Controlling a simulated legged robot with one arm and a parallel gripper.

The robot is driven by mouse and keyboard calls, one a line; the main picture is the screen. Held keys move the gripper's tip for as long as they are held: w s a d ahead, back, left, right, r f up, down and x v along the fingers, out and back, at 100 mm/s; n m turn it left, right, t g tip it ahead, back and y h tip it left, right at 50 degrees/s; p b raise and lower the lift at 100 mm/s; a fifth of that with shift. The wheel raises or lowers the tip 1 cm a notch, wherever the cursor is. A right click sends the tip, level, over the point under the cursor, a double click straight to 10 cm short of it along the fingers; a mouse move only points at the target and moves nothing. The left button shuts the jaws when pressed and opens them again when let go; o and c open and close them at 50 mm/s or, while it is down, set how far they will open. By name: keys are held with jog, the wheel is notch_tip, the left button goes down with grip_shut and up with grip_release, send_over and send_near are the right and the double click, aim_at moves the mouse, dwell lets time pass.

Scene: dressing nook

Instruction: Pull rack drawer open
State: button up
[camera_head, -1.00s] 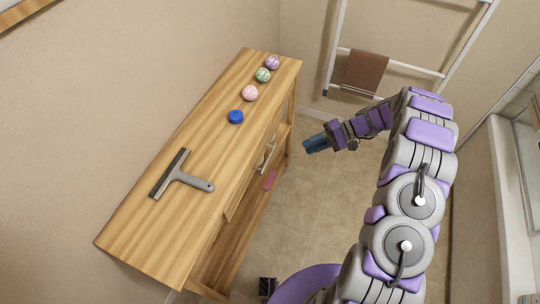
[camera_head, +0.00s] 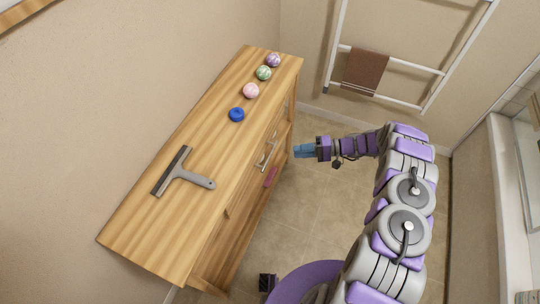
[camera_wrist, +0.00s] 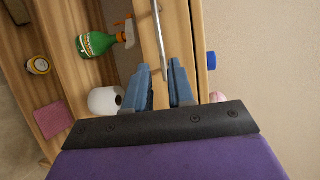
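The wooden rack (camera_head: 200,150) stands along the left wall. Its drawer front carries a metal bar handle (camera_head: 268,153) on the side facing my arm. The drawer looks closed. My gripper (camera_head: 295,151) is just right of the rack, level with the handle and pointing at it. In the wrist view, my gripper's two blue fingers (camera_wrist: 161,68) are apart with nothing between them. The handle (camera_wrist: 161,35) shows just beyond the fingertips, roughly in line with the gap. The drawer front (camera_wrist: 147,32) lies behind it. I see no contact with the handle.
A squeegee (camera_head: 183,173), a blue round item (camera_head: 236,114) and several patterned balls (camera_head: 263,73) sit on the rack top. The open shelf holds a green spray bottle (camera_wrist: 96,44), a white roll (camera_wrist: 104,100), a jar (camera_wrist: 39,65) and a pink item (camera_wrist: 53,119). A towel rail (camera_head: 392,61) stands behind.

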aim_at(271, 154)
jog(key=a, duration=0.4)
jog(key=a+f+b, duration=0.1)
jog(key=a, duration=0.2)
jog(key=a+f, duration=0.1)
jog(key=a, duration=0.3)
jog(key=shift+s+a+f+b, duration=0.1)
jog(key=shift+s+a+b, duration=0.2)
jog(key=shift+b, duration=0.1)
jog(key=shift+c, duration=0.3)
grip_shut()
jog(key=shift+d, duration=0.1)
